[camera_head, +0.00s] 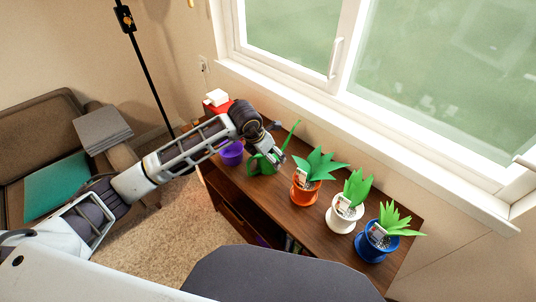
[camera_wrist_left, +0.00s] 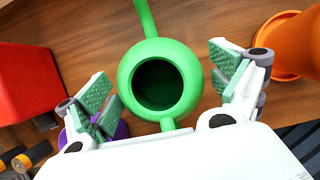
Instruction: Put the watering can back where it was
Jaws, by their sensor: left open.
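A green watering can (camera_head: 261,165) stands on the wooden hutch top (camera_head: 318,226), between a purple pot and an orange plant pot. My left gripper (camera_head: 277,157) is at the can from above. In the left wrist view the can (camera_wrist_left: 160,78) shows from above, with its round dark opening in the middle and its spout reaching up. The open fingers of my left gripper (camera_wrist_left: 166,95) lie on either side of the can, with gaps visible. Part of the can is hidden behind the gripper in the head view. My right gripper is not in view.
The orange pot (camera_head: 305,192), white pot (camera_head: 341,218) and blue pot (camera_head: 373,246) hold plants to the right. The purple pot (camera_head: 232,153) and a red object (camera_head: 217,107) are on the left. A window (camera_head: 420,80) is behind. The front strip of the top is bare.

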